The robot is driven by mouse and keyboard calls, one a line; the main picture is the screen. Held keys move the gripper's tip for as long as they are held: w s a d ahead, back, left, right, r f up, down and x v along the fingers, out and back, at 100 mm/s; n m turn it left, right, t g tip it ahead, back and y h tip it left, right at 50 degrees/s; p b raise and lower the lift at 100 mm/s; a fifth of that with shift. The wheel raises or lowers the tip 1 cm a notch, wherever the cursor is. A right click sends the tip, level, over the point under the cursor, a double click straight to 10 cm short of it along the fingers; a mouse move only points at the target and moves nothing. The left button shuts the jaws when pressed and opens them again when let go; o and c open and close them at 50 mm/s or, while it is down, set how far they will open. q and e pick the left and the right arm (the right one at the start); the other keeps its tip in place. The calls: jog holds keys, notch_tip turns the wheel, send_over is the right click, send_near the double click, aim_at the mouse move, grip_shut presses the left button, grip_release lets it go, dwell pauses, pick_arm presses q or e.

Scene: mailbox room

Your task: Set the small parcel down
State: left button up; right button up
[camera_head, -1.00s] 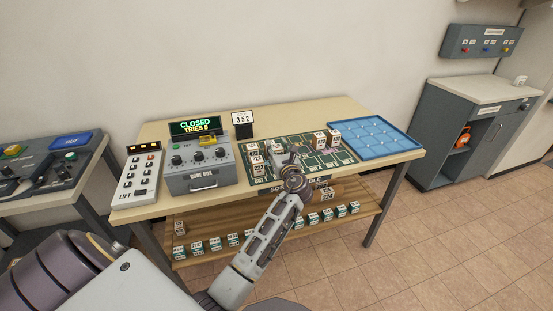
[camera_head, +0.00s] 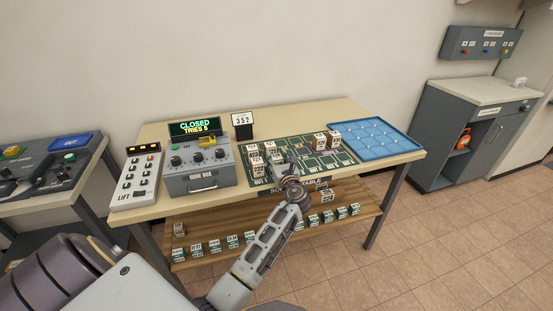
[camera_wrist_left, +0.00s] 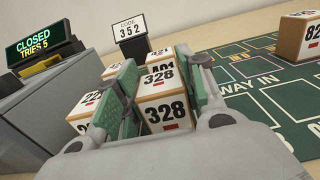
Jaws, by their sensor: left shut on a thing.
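The small parcel (camera_wrist_left: 163,105) is a white and brown box marked 328. In the left wrist view it sits between the two green-padded fingers of my left gripper (camera_wrist_left: 165,90), which is shut on it. In the head view the left gripper (camera_head: 288,166) is over the dark green mat (camera_head: 305,153) on the sorting table, and its arm hides most of the parcel. Other numbered parcels stand just behind and to the left of the held one. The wrist view does not show clearly whether the held parcel touches the mat. My right gripper is not in view.
A blue gridded tray (camera_head: 375,144) lies at the table's right end. Two parcels (camera_head: 327,140) stand on the mat's right part. The code box (camera_head: 198,168) and a card reading 352 (camera_head: 242,120) are left and behind. A lower shelf (camera_head: 335,225) holds several small boxes.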

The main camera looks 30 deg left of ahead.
pick_arm(q)
jog(key=o, duration=0.8)
jog(key=shift+v, duration=6.05)
